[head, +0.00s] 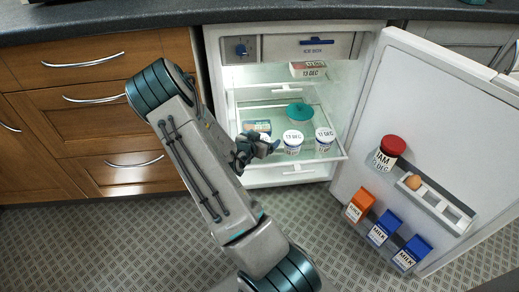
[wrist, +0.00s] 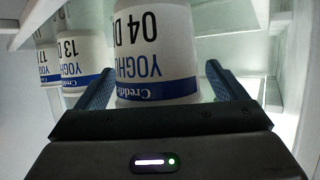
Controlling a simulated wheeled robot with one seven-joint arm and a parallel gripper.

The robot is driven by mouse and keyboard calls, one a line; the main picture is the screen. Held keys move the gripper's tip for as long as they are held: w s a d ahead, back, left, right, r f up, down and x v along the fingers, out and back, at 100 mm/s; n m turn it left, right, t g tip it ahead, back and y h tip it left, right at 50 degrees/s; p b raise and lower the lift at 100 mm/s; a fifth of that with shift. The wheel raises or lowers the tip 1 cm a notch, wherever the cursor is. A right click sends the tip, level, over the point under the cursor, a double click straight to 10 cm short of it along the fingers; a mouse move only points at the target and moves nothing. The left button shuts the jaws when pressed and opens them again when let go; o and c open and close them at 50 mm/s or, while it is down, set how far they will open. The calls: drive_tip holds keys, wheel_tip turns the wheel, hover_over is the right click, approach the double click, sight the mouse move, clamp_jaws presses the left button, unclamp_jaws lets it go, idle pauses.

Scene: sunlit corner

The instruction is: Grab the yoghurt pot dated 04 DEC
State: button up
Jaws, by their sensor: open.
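The yoghurt pot dated 04 DEC (wrist: 155,50) is white with a blue band and fills the middle of the wrist view. Its label reads upside down there, and the end of the date is cut off. My gripper (wrist: 162,82) is open, with one blue finger on each side of this pot; I cannot tell whether either finger touches it.
Two similar pots, dated 13 DEC (head: 292,142) and apparently 17 DEC (head: 325,140), stand to the right on the shelf. The open fridge door (head: 420,110) holds jam, an egg and cartons.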

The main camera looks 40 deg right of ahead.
drive_tip(key=c, duration=1.1)
drive_tip(key=shift+c, duration=0.2)
drive_tip(key=shift+r, duration=0.1)
